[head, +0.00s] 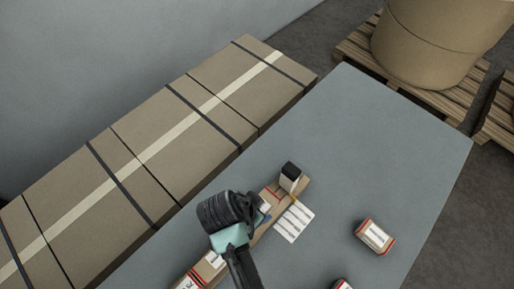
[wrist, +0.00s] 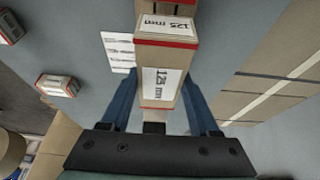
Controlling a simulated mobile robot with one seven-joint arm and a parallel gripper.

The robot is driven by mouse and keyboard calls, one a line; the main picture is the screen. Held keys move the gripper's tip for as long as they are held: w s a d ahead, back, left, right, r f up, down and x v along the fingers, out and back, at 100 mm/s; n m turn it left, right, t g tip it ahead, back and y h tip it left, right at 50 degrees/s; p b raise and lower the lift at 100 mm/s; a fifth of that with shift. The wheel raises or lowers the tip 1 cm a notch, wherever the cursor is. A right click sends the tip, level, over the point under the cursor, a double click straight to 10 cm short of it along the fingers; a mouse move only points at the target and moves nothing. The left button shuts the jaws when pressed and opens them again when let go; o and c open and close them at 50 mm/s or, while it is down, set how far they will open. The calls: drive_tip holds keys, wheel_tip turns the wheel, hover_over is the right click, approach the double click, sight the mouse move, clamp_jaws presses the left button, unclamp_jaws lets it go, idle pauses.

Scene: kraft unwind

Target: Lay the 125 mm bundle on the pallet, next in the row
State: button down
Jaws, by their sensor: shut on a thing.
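My gripper (head: 263,209) is low over the grey table in the head view. In the wrist view, its blue fingers (wrist: 160,112) are shut on a kraft bundle (wrist: 160,62) with a white "125 mm" label and red edge bands. My gripper hides part of the row. I cannot make out the pallet's outline.
A dark-topped block (head: 290,172) stands at the row's far end, beside a white printed sheet (head: 294,221). A loose bundle (head: 375,237) lies to the right, another (head: 342,285) at the bottom edge. Long strapped cartons (head: 150,140) flank the table. Its far right is clear.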

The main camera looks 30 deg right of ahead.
idle(0.3)
drive_tip(key=shift+f+b, duration=1.55)
drive_tip(key=shift+f, duration=0.7)
drive_tip(key=shift+f, duration=0.15)
drive_tip(key=shift+c, duration=0.2)
unclamp_jaws()
drive_tip(key=b+v, duration=0.1)
drive_tip(key=v, duration=1.2)
drive_tip(key=shift+a, duration=0.1)
drive_tip(key=shift+w, duration=0.1)
